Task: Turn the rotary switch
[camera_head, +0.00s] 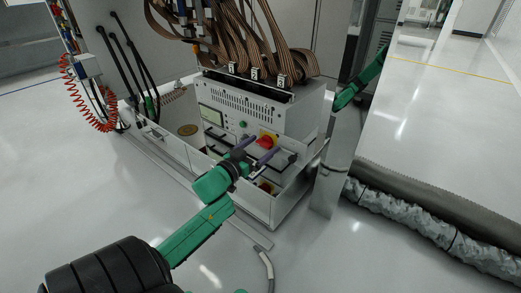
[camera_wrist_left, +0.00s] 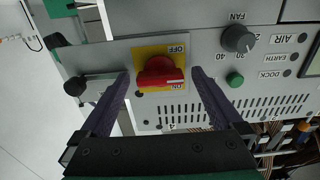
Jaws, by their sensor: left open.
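The rotary switch (camera_head: 265,142) is a red knob on a yellow plate, low on the front of a light grey unit. In the left wrist view the red knob (camera_wrist_left: 160,72) is large, with upside-down OFF and ON labels on its plate. Its raised grip lies roughly across the picture. My left gripper (camera_head: 266,146) is open in front of the switch. In the wrist view its two dark purple fingers (camera_wrist_left: 161,76) stand on either side of the knob, with visible gaps. My right gripper's fingers do not show.
The unit's panel carries a black fan dial (camera_wrist_left: 238,39), a green button (camera_wrist_left: 235,79) and a black-ended handle (camera_wrist_left: 75,86). Ribbon cables (camera_head: 235,40) hang above. A metal post (camera_head: 338,165) stands right of the unit. The floor at left is clear.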

